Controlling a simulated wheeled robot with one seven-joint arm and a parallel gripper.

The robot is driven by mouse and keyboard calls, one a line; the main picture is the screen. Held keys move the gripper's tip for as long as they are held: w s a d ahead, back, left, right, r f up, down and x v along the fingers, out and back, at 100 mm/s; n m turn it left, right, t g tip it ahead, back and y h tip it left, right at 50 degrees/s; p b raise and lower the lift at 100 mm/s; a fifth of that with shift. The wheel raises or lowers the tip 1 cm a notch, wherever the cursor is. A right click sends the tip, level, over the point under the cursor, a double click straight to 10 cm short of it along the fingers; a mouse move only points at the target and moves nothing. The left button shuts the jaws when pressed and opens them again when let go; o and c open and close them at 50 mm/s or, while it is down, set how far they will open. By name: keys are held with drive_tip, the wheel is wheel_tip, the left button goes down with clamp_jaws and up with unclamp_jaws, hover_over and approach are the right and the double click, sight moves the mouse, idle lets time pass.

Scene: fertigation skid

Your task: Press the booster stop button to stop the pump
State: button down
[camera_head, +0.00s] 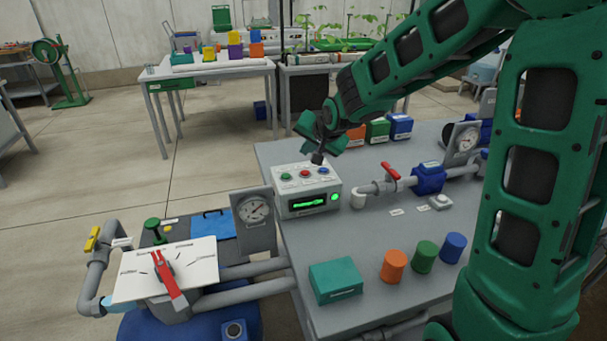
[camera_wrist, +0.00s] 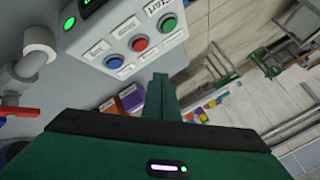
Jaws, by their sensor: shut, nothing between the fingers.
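The white control box (camera_head: 308,201) stands on the grey bench, with a lit green display and a green lamp on its front. Its sloped top carries a green button (camera_head: 286,177), a red button (camera_head: 305,173) and a blue button (camera_head: 323,171). In the wrist view the green (camera_wrist: 169,24), red (camera_wrist: 140,45) and blue (camera_wrist: 114,63) buttons show with labels; the green one's reads "Start", the others are too small to read. My gripper (camera_head: 317,158) is shut and empty, just above the box's back edge near the red and blue buttons. Contact is not visible.
A grey pipe with a red-handled valve (camera_head: 391,171) and blue fitting (camera_head: 428,178) runs right of the box. A gauge (camera_head: 254,210) stands to its left. A teal box (camera_head: 335,281) and coloured cylinders (camera_head: 423,257) sit in front. Coloured boxes (camera_head: 377,130) stand behind.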

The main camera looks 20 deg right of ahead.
sight(307, 175)
drive_tip(key=shift+f, duration=2.25)
drive_tip(key=shift+s+f, duration=0.1)
drive_tip(key=shift+f, duration=0.6)
idle(1.0)
drive_tip(key=shift+r, duration=0.8)
drive_tip(key=shift+r, duration=2.5)
